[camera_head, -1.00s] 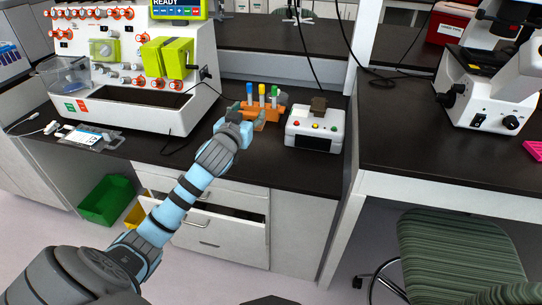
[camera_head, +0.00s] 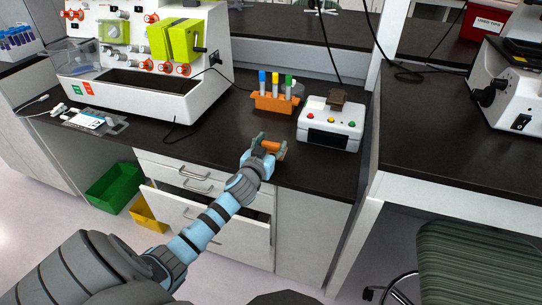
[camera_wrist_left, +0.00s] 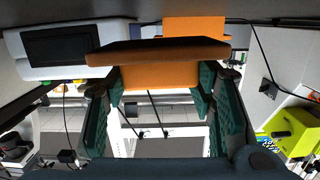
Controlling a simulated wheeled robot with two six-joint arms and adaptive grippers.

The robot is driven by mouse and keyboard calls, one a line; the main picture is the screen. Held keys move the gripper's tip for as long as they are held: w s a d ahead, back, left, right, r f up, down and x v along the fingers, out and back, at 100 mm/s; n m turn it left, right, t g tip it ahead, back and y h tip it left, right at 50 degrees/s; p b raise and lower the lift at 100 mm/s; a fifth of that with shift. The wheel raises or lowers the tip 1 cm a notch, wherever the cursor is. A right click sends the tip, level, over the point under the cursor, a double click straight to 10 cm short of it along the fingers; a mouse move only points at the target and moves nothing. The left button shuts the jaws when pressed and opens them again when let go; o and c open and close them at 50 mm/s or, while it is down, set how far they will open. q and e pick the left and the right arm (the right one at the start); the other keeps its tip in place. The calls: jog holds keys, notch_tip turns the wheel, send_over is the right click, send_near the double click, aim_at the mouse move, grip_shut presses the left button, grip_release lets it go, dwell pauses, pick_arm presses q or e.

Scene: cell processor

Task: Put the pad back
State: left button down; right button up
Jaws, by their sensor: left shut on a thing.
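My left gripper (camera_head: 268,147) is shut on an orange-brown block, seemingly the pad (camera_head: 270,146), above the front edge of the dark counter. In the left wrist view, the held pad (camera_wrist_left: 158,54) shows as a wide brown slab with an orange part between the green finger pads. An orange rack (camera_head: 272,102) with several coloured-cap tubes stands behind the gripper, apart from it. A white device (camera_head: 330,128) with coloured buttons and a brown piece (camera_head: 337,97) on top stands to the right. My right gripper is not in view.
A large white processor (camera_head: 130,95) stands at the left, with a thin cable on the counter (camera_head: 215,125). A drawer (camera_head: 205,220) below is partly open. A green bin (camera_head: 115,188) and a yellow bin (camera_head: 148,216) are on the floor. A chair (camera_head: 475,260) is at right.

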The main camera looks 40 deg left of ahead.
pick_arm(q)
notch_tip(320, 180, down, 2)
jog(key=shift+s+f, duration=0.1)
jog(key=shift+f, duration=0.05)
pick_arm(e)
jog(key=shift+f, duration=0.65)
pick_arm(q)
jog(key=shift+f+b, duration=0.2)
jog(key=shift+b, duration=0.2)
jog(key=c, duration=0.7)
grip_release()
jog(key=shift+r, duration=0.1)
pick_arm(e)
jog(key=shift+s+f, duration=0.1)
